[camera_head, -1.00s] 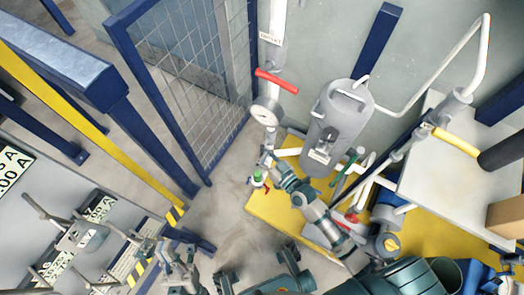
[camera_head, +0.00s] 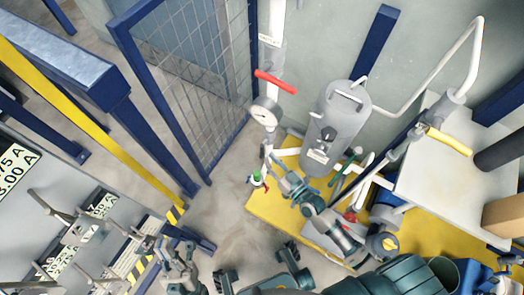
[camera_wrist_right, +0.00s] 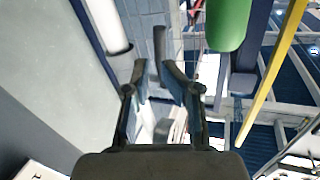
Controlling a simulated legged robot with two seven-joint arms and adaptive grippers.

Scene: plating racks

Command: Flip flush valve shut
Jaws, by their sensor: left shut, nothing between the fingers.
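Several coloured valve handles show in the head view, and I cannot tell which one is the flush valve. A red lever (camera_head: 275,81) sits on the white vertical pipe above a round gauge (camera_head: 265,111). A small green-topped valve with a red lever (camera_head: 257,179) is lower down. A green handle (camera_head: 345,168) is beside the grey tank. My right gripper (camera_head: 272,160) is close to the small valve, below the gauge. In the wrist view its fingers (camera_wrist_right: 158,75) stand apart, with a green cylinder (camera_wrist_right: 228,22) close by at upper right. My left gripper (camera_head: 177,262) is shut and empty at lower left.
The grey tank (camera_head: 339,112) stands behind my right arm on a yellow base (camera_head: 272,212). A grey-white table (camera_head: 450,190) with a yellow handle (camera_head: 449,140) above it is at right. A blue mesh fence (camera_head: 190,75) and a labelled rack (camera_head: 75,240) are at left. Floor is bare between.

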